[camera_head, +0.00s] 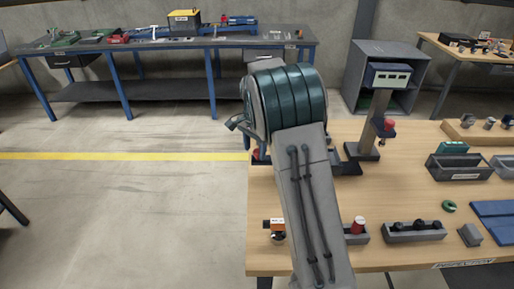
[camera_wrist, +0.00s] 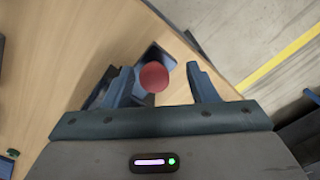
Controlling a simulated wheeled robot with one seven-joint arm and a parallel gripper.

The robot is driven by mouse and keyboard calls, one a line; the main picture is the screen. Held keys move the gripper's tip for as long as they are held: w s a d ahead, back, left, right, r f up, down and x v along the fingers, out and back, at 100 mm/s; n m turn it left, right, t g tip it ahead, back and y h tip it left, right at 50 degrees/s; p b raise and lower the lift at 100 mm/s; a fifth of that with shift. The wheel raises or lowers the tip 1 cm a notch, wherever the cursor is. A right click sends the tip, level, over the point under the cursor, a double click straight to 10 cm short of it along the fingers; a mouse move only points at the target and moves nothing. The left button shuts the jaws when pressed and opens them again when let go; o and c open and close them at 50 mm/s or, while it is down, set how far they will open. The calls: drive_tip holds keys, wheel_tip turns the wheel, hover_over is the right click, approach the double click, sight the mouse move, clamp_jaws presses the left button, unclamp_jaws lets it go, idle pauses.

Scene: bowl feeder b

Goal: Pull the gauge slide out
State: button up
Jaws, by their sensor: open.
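In the wrist view a round red knob (camera_wrist: 154,77) shows between the fingertips of my gripper (camera_wrist: 160,72). The fingers are open, with a gap on each side of the knob, the wider one on the right. A dark slide-like part (camera_wrist: 158,56) lies under and behind the knob, close to the table's edge; I take this to be the gauge slide. Its lower part is hidden by the knob and the left finger. In the head view my arm hides most of this spot, and only a bit of red (camera_head: 256,155) shows beside it.
A gauge stand (camera_head: 386,78) with a display stands at the back of the wooden table (camera_head: 420,255). Open floor lies left of the table.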

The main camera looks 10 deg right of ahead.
drive_tip(key=shift+d, duration=0.3)
drive_tip(key=shift+r, duration=0.15)
wheel_tip(320, 180, up, 13)
drive_tip(key=shift+r+b, duration=0.2)
drive_tip(key=shift+b, duration=0.25)
drive_tip(key=shift+s+a, duration=0.1)
